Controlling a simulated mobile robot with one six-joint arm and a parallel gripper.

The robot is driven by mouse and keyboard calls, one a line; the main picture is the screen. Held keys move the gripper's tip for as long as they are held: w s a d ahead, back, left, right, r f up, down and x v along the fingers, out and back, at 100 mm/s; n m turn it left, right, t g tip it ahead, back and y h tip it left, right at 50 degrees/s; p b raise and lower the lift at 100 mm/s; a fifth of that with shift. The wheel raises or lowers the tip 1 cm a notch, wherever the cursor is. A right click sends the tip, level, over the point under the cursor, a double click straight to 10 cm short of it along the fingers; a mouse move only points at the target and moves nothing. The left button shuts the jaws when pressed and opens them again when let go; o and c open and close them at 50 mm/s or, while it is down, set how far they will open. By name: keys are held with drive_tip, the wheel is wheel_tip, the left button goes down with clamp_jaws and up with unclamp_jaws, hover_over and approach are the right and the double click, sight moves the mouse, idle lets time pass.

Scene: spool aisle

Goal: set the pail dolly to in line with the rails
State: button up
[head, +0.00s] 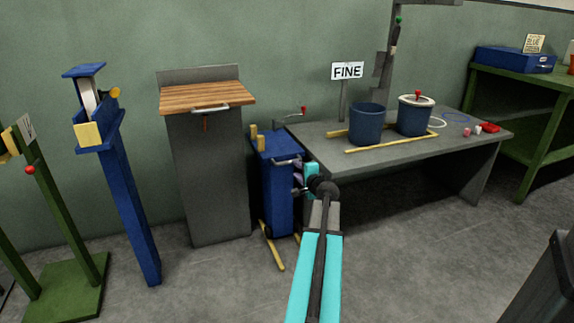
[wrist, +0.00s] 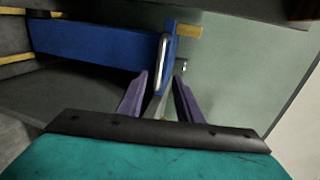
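The pail dolly appears to be the tall blue cart (head: 276,205) standing against the left end of the grey bench. It has a silver bar handle (head: 287,161) near its top. The blue body (wrist: 95,42) and handle (wrist: 165,62) also show in the wrist view. My gripper (head: 298,171) is at the dolly's upper right side, by the handle. In the wrist view its purple fingers (wrist: 161,76) are apart, with the handle at the gap between their tips. I cannot tell whether they touch it. Yellow rails (head: 390,143) lie on the bench, with short yellow pieces (head: 261,135) on the dolly top.
Two blue pails (head: 367,125) (head: 413,117) stand at the rails on the grey bench (head: 330,155). A grey cabinet with a wooden top (head: 206,96) stands close left of the dolly. Yellow bars (head: 271,247) lie low at the dolly's foot. Floor in front is clear.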

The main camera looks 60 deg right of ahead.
sight(288, 163)
drive_tip(key=shift+b+x, duration=1.55)
drive_tip(key=shift+x, duration=4.3)
drive_tip(key=shift+d, duration=0.1)
drive_tip(key=shift+c, duration=0.4)
clamp_jaws()
